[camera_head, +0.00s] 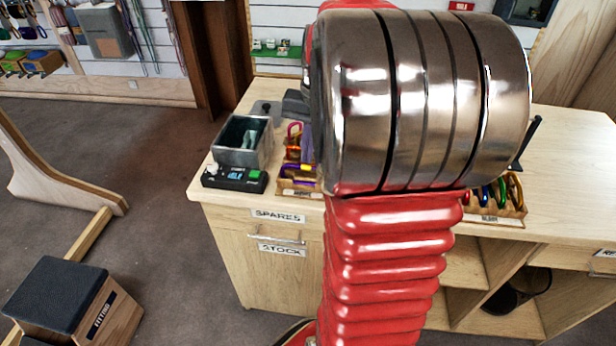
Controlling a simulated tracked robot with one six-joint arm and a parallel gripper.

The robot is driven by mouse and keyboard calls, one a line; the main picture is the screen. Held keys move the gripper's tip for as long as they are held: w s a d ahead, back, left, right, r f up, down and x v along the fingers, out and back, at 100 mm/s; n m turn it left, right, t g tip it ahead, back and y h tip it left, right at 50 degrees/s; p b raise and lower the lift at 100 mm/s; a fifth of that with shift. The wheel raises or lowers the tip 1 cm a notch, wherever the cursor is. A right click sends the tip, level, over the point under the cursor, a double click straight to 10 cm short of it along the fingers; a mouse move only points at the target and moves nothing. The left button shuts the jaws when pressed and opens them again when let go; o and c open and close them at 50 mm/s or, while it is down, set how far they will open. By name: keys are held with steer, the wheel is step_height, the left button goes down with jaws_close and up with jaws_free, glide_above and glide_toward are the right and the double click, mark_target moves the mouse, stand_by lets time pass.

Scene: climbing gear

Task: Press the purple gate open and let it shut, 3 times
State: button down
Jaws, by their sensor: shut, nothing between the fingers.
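A purple carabiner part (298,184) shows at the front of a small labelled wooden rack (312,194) on the counter, just left of my arm. It is small in the picture, and I cannot make out its gate or whether that is open or shut. Orange, yellow and pinkish-red pieces show close behind it. My arm's large silver joint and red ribbed sleeve fill the middle and cover the rack's right side. My gripper is hidden behind the arm, so its place relative to the purple piece does not show.
Another rack (505,211) holds several coloured carabiners right of my arm. The counter's right part (575,150) is clear. A padded wooden box (62,300) stands on the floor.

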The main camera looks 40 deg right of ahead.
steer(key=shift+f, duration=1.1)
steer(key=shift+r, duration=3.6)
steer(key=shift+r, duration=0.8)
steer(key=shift+f, duration=3.35)
